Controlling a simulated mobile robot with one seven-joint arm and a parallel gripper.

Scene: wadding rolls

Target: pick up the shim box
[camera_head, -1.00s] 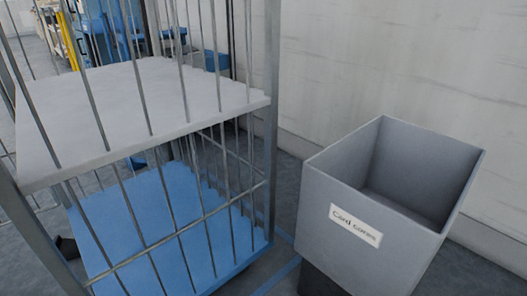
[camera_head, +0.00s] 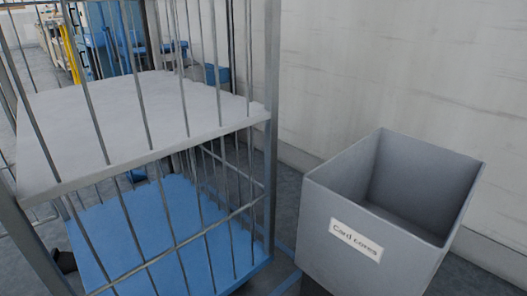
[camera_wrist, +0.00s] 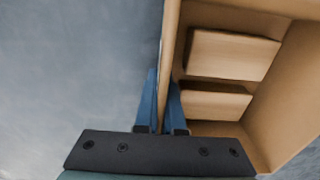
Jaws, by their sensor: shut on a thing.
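In the wrist view, the shim box (camera_wrist: 284,92) is an open tan box with several tan blocks (camera_wrist: 230,54) inside. My gripper (camera_wrist: 163,82) has blue fingers, one on each side of the box's left wall, and is shut on that wall. The right finger is inside the box and the left one is outside. The box runs out of the picture at the top, so its full shape is hidden. Neither the box nor my gripper shows in the head view.
In the head view, a wire-sided cage trolley (camera_head: 271,150) with a white upper shelf (camera_head: 120,115) and a blue base (camera_head: 150,235) stands at left. A grey bin labelled "Card cores" (camera_head: 375,215) stands at right near a pale wall (camera_head: 400,70). Only a narrow floor gap separates them.

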